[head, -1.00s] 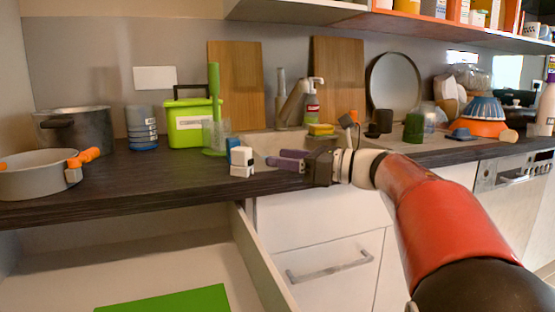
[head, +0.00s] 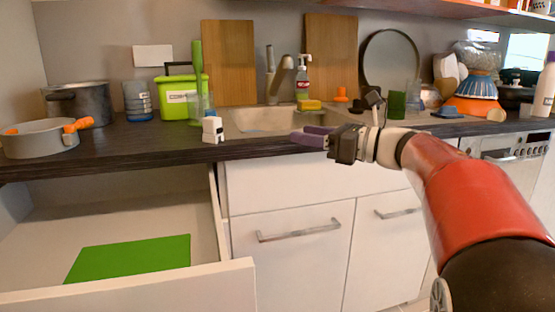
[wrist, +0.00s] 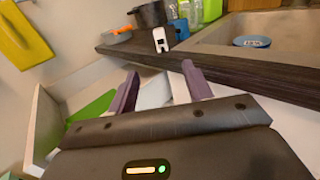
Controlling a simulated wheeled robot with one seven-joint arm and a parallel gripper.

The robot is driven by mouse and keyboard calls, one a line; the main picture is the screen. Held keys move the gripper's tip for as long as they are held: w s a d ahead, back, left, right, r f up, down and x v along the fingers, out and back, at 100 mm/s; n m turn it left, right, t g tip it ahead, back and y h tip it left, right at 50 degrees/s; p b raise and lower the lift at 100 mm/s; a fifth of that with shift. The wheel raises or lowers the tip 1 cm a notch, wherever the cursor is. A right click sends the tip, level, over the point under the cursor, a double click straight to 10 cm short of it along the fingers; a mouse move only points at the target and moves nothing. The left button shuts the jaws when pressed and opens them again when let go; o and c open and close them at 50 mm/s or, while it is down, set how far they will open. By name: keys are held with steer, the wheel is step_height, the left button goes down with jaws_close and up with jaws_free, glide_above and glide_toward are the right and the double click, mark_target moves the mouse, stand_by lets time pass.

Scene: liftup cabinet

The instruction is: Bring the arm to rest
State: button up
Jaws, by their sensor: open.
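My gripper (head: 312,138) is at the end of my red and black arm, in front of the counter edge below the sink (head: 265,122). Its two purple fingers point left and hold nothing. In the wrist view the fingers (wrist: 160,90) stand apart with a clear gap between them. A small white object with a dark top (head: 212,130) stands on the counter edge, left of my gripper and apart from it. It also shows beyond the fingers in the wrist view (wrist: 160,40).
An open drawer (head: 210,270) with a green sheet (head: 130,257) juts out at lower left. Pots (head: 80,103), a green box (head: 180,100) and a blue cup (head: 138,103) stand on the counter (head: 110,140). Closed white cabinet doors (head: 295,250) lie below my gripper.

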steer(key=d+r+m+t+h, duration=0.5)
steer(key=d+m+t, duration=0.4)
steer(key=m, duration=0.6)
steer(key=s+d+f+m+h, duration=0.5)
steer(key=m+h, duration=0.5)
steer(key=m, duration=0.5)
steer(key=s+a+f+m+g, duration=0.3)
steer(key=s+f+m+g, duration=0.3)
steer(key=s+f+m, duration=0.3)
steer(key=s+a+f+m+g+h, duration=0.1)
steer(key=s+a+f+m+g, duration=0.2)
steer(key=s+f, duration=1.2)
step_height(320, 180, down, 3)
steer(key=m+g, duration=0.3)
steer(key=m, duration=0.3)
steer(key=shift+s, duration=0.25)
steer(key=shift+o, duration=0.5)
